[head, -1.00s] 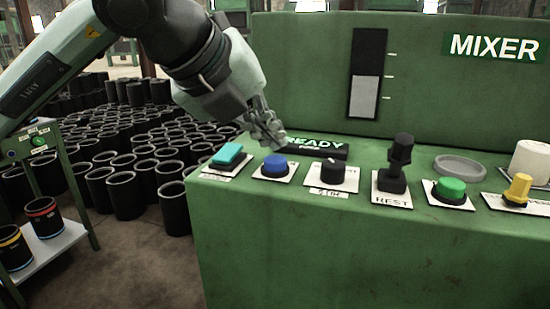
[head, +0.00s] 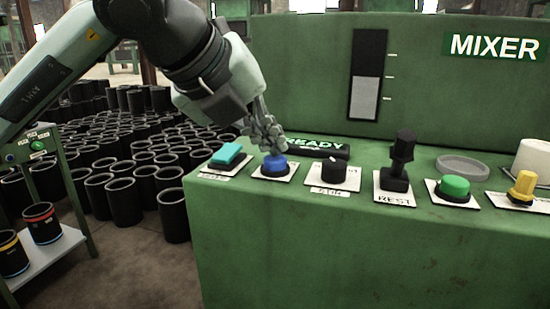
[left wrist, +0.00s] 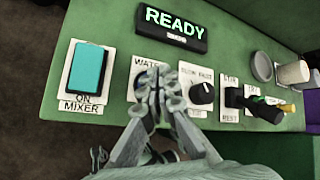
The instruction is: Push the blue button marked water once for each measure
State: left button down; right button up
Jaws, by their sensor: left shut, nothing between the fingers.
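The blue button (head: 275,166) sits on a white plate on the green mixer panel, between the teal switch (head: 228,155) and the black knob (head: 335,172). My left gripper (head: 274,148) is shut and empty, its fingertips right over the blue button; I cannot tell whether they touch it. In the left wrist view the closed fingers (left wrist: 162,80) cover most of the button, and its plate reads "WAT" with the rest hidden. The READY display (left wrist: 177,27) is lit. A level gauge (head: 365,85) on the back panel is pale in its lower part. My right gripper is not seen.
Right along the panel are a black lever (head: 398,165) marked REST, a green button (head: 454,187), a yellow knob (head: 521,188) and a grey round dish (head: 461,167). Many black sleeves (head: 124,200) stand on the floor at left, beside a small cart (head: 70,240).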

aim_at(271, 159)
pick_arm(q)
jog(key=shift+f+b, duration=0.35)
jog(key=shift+b, duration=0.1)
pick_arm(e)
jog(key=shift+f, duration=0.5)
pick_arm(q)
jog(key=shift+r, duration=0.1)
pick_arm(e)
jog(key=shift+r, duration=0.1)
pick_arm(q)
jog(key=shift+r, duration=0.75)
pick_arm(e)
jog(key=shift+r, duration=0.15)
pick_arm(q)
jog(key=shift+r+p, duration=0.1)
jog(key=shift+p, duration=0.2)
jog(key=shift+r+p, duration=1.1)
jog(key=shift+r, duration=1.35)
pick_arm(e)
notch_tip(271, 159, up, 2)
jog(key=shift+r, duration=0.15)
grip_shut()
